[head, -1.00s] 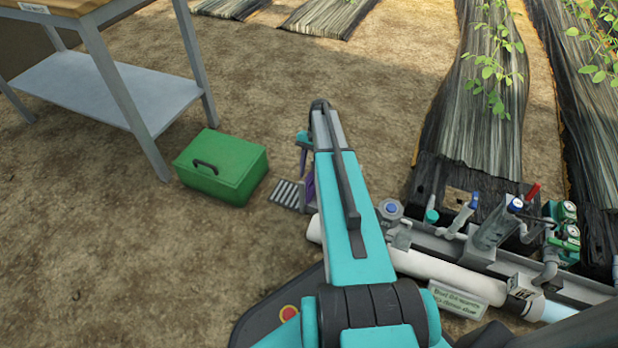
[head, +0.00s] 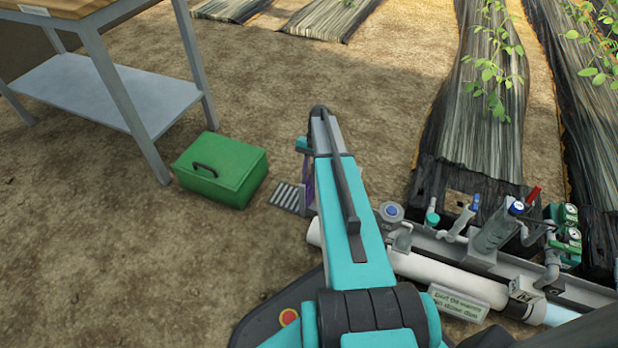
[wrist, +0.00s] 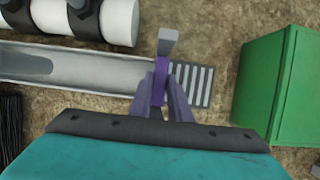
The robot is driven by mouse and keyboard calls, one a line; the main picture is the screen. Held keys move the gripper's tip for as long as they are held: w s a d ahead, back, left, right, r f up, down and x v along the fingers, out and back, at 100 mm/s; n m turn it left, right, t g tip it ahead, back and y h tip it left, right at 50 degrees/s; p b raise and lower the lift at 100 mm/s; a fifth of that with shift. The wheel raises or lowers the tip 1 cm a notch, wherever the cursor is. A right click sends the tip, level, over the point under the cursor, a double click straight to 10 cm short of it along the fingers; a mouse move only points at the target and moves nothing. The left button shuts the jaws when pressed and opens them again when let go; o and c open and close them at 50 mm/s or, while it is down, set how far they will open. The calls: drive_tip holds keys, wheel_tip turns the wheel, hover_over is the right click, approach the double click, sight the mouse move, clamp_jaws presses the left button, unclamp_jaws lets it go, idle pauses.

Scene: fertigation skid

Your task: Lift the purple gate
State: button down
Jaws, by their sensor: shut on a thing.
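The purple gate (wrist: 159,82) stands at the end of a grey channel, beside a slatted grate, in the wrist view. Its grey top (wrist: 167,44) sticks out past my fingers. My gripper (wrist: 172,90) is shut on the gate, with its fingers at either side of the purple part. In the head view a strip of the purple gate (head: 307,172) shows just left of my arm, above the grate (head: 287,196). My arm hides the rest of the gate and most of my gripper there.
A green box (head: 221,168) stands on the soil left of the grate, near a metal table (head: 120,85). A white pipe (head: 425,268) and a manifold with valves and gauges (head: 500,230) lie to the right. Bare soil is free at the lower left.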

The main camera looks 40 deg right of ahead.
drive_tip(key=shift+s+r+p, duration=0.1)
drive_tip(key=shift+r+p, duration=2.7)
drive_tip(key=shift+p, duration=0.8)
drive_tip(key=c, duration=1.6)
unclamp_jaws()
drive_tip(key=shift+c, duration=0.2)
drive_tip(key=p+v, duration=0.4)
drive_tip(key=v, duration=0.9)
drive_tip(key=shift+d+r, duration=0.2)
drive_tip(key=shift+r, duration=0.1)
